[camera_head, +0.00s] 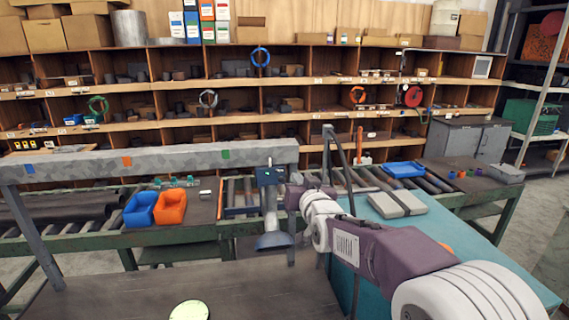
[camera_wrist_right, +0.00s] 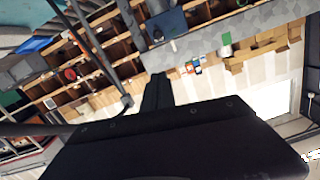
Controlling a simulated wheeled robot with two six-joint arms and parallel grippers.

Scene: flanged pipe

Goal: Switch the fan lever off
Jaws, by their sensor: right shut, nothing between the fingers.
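A small dark blue switch box (camera_head: 268,177) is mounted near the right post of the grey speckled beam. A small pale lever (camera_head: 270,162) sticks up from its top. In the right wrist view, which is turned over, the box (camera_wrist_right: 166,26) is at the top, and the lever (camera_wrist_right: 172,45) points down in the picture toward the fingers. My right gripper (camera_head: 285,179) is close to the box on its right side. In the right wrist view its dark fingers (camera_wrist_right: 157,92) are together and empty, apart from the lever. My left gripper is not in view.
The grey beam (camera_head: 150,160) spans the front left. A bluish-grey hood (camera_head: 274,241) hangs below the box. A dark thin-armed post (camera_head: 328,150) stands right of the box. Blue (camera_head: 140,209) and orange (camera_head: 171,207) bins sit on the bench behind. Shelves line the back.

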